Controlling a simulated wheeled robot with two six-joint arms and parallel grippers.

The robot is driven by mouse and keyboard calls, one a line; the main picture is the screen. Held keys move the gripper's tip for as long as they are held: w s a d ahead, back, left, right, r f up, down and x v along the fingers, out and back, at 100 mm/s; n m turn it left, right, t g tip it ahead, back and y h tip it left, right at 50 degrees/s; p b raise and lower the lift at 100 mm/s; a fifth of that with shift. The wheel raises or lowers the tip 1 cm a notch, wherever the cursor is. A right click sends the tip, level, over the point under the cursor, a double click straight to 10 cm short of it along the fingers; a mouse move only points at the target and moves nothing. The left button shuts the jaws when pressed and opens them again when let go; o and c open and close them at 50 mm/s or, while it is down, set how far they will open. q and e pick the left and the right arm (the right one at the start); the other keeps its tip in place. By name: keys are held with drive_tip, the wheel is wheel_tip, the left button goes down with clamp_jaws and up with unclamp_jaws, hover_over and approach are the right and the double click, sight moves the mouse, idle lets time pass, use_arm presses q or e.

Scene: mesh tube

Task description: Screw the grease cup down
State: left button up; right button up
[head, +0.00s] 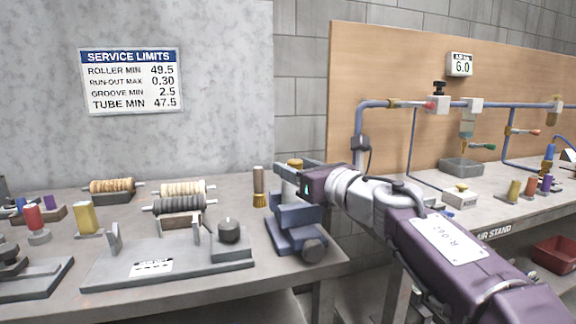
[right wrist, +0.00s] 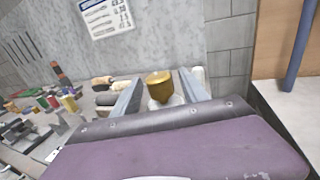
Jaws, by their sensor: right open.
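The brass grease cup (head: 295,162) shows just behind my right gripper's fingers, above the blue vise (head: 296,232) at the bench's right end. In the right wrist view the grease cup (right wrist: 159,85) stands upright on a pale body, between the two fingers. My right gripper (head: 286,169) is open, with a finger on either side of the cup. A gap shows on both sides in the wrist view, so the fingers look apart from it. The cup's lower part is largely hidden by the gripper in the head view. My left gripper is not in view.
Further left are a base plate with a black knob (head: 229,230) and several rollers (head: 180,204). An air stand bench (head: 505,218) with blue pipes is at the right.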

drive_tip(key=x, duration=0.3)
drive_tip(key=shift+a, duration=0.1)
drive_tip(key=shift+c, duration=0.3)
clamp_jaws()
drive_tip(key=shift+p, duration=0.3)
